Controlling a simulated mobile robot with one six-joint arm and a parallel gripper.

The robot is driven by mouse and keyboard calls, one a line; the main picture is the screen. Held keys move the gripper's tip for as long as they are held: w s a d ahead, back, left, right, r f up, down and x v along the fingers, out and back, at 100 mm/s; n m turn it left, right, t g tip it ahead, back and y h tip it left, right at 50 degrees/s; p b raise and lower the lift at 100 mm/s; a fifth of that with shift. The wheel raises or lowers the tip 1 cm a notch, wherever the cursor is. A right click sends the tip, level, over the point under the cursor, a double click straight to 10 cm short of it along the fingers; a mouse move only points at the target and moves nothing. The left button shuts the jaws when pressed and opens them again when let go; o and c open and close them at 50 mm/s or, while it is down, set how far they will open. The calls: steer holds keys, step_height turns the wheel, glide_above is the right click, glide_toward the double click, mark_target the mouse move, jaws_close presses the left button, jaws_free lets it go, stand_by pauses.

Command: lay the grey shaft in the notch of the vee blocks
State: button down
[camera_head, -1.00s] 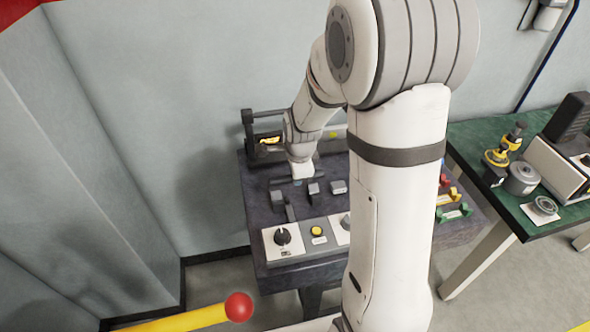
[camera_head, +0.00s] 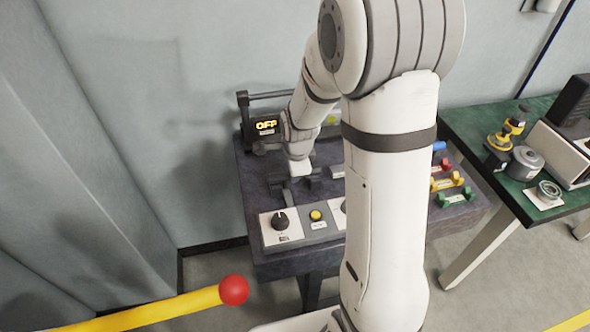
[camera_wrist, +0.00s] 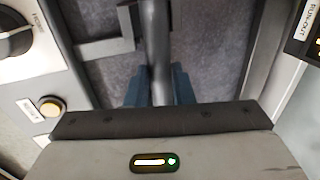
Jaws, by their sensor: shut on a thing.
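The grey shaft (camera_wrist: 156,45) runs up the middle of the wrist view. My gripper (camera_wrist: 159,88) is shut on it, with one blue-grey finger on each side. In the head view my gripper (camera_head: 300,178) is low over the dark bench, and the shaft is hard to make out there. A grey block (camera_wrist: 105,47) with an upright plate lies just left of the shaft in the wrist view; it may be a vee block. In the head view a grey block (camera_head: 337,171) shows right of my gripper, partly hidden by my arm. I cannot tell whether the shaft touches any notch.
A control panel with a black knob (camera_head: 281,221) and a yellow button (camera_head: 315,215) lines the dark bench's (camera_head: 252,185) front. A gauge with a lit display (camera_head: 265,127) stands at the back left. Coloured holders (camera_head: 447,184) sit right. A green-topped table (camera_head: 480,140) stands beyond.

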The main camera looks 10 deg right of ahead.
steer(key=shift+f+b, duration=0.5)
steer(key=shift+f, duration=0.05)
steer(key=c, duration=1.2)
jaws_free()
steer(key=shift+o, duration=0.2)
steer(key=v, duration=0.7)
steer(key=shift+r, duration=0.35)
steer(key=shift+s, duration=0.1)
steer(key=s+r+n, duration=0.4)
steer(key=s+n, duration=0.5)
steer(key=s+r+n, duration=0.4)
steer(key=s+n, duration=0.5)
steer(key=shift+s+d, duration=0.4)
